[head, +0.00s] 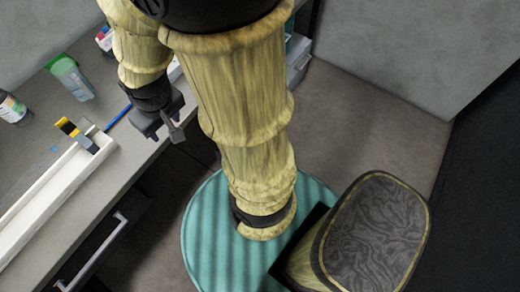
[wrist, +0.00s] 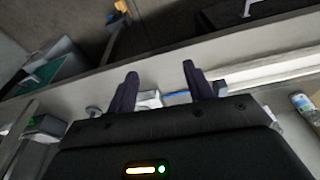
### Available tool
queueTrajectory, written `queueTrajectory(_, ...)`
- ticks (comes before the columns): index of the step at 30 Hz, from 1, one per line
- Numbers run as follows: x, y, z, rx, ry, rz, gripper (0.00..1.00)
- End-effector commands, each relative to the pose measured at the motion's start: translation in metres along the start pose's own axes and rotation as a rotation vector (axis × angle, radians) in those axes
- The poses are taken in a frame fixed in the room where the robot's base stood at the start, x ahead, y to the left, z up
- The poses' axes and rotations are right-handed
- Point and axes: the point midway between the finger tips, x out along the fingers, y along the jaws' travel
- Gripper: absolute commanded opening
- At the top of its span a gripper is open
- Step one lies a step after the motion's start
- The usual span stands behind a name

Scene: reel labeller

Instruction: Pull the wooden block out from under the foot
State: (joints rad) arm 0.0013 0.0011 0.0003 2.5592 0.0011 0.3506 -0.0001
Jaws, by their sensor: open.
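My gripper (head: 168,125) hangs over the right edge of the grey worktop (head: 138,150) in the head view, close to the blue pen-like stick. In the wrist view my gripper (wrist: 160,76) has its two dark fingers wide apart with nothing held between them. The worktop edge crosses beyond the fingertips there. I cannot make out the wooden block or the foot in either view; my arm covers part of the scene in the head view.
On the worktop are a long white channel (head: 50,195), a yellow-and-black tool (head: 75,132), a blue stick (head: 118,116), a green container (head: 70,76) and a bottle (head: 12,107). A drawer handle (head: 92,252) juts out below. Floor (head: 350,130) at the back right is clear.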

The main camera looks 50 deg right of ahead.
Motion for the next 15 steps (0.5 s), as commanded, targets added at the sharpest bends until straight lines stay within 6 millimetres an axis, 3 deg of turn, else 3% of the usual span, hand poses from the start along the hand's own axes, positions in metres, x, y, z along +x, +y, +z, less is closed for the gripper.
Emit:
queueTrajectory(1, 0.005, 0.001, 0.001, 0.008, -0.006, 0.000, 0.62)
queueTrajectory(4, 0.023, 0.007, 0.002, 0.043, -0.030, -0.001, 0.80)
queueTrajectory(8, 0.066, 0.018, 0.006, 0.136, -0.094, -0.009, 0.80)
queueTrajectory(15, 0.170, 0.054, 0.019, 0.388, -0.250, -0.058, 0.80)
